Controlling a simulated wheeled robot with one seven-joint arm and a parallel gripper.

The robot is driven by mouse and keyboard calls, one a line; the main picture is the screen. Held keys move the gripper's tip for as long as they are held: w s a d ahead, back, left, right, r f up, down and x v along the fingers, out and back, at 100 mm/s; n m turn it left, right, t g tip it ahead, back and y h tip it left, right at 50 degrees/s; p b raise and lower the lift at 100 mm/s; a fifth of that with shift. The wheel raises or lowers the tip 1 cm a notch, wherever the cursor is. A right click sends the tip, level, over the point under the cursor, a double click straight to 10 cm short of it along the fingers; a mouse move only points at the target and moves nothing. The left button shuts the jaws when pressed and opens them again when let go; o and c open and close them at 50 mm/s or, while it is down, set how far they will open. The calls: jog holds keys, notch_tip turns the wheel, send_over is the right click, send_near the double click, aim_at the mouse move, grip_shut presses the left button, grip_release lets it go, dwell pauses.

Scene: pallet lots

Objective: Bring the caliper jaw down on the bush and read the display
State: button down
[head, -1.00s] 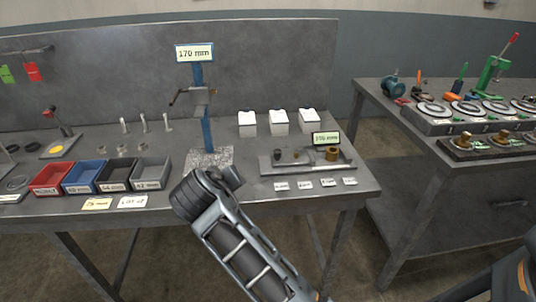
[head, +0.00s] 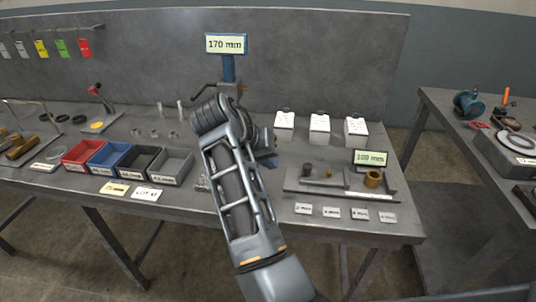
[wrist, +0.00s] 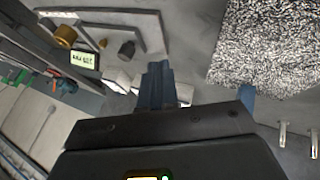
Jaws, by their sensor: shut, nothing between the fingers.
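The caliper stand is a blue column (head: 229,68) with a display (head: 226,44) on top reading 170 mm. A crank and bracket show on the column; its lower part is hidden behind my arm. Its speckled base plate (wrist: 265,45) shows in the wrist view and is bare where visible. A brass bush (head: 373,178) stands in a grey tray (head: 340,188) on the right of the bench; it also shows in the wrist view (wrist: 66,35). My gripper (head: 268,157) is shut and empty above the bench, between column and tray. Its blue fingers (wrist: 156,85) show in the wrist view.
A small display (head: 370,158) stands behind the bush, with small dark parts (head: 308,169) in the same tray. White boxes (head: 320,127) stand behind it, labels (head: 332,213) in front. Coloured bins (head: 110,158) are at left. A second bench (head: 485,130) is across a gap.

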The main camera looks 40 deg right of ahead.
aim_at(300, 173)
jog(key=x, duration=0.5)
jog(key=shift+d+f, duration=0.1)
jog(key=shift+s+d+p, duration=0.5)
jog(key=shift+s+d, duration=0.6)
jog(key=shift+d, duration=0.05)
jog(key=shift+s+d, duration=0.25)
jog(key=shift+d, duration=0.05)
